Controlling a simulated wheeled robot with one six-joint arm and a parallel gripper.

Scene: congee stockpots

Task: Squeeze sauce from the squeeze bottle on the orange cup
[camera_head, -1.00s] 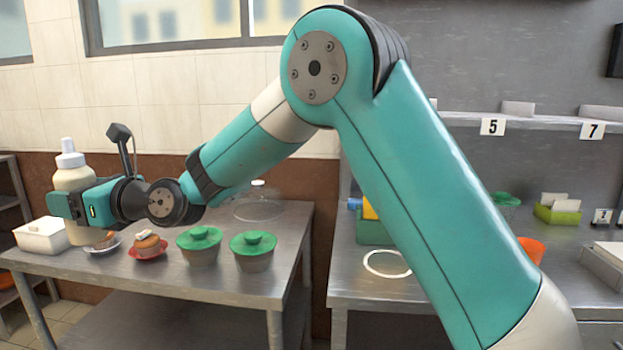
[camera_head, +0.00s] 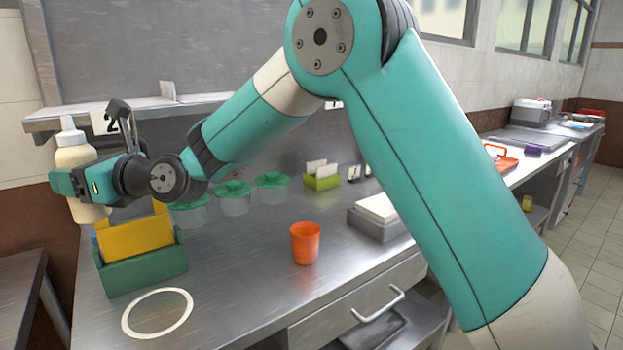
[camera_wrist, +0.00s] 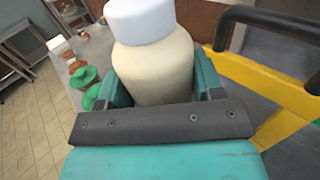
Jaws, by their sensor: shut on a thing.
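The squeeze bottle (camera_head: 76,160) is cream coloured with a white cap and nozzle. My gripper (camera_head: 70,182) is shut around its body and holds it upright at the left of the head view. In the wrist view the bottle (camera_wrist: 152,68) stands between the two fingers of my gripper (camera_wrist: 155,88), its nozzle out of frame. The orange cup (camera_head: 305,243) stands upright on the steel counter, right of the bottle and well apart from it. My arm passes above and to the right of the cup.
A green box with yellow dividers (camera_head: 140,262) stands near the bottle. A white ring (camera_head: 157,312) lies in front of it. Green-lidded tubs (camera_head: 234,198) and a lime-green holder (camera_head: 322,178) stand behind the cup. Counter around the cup is clear.

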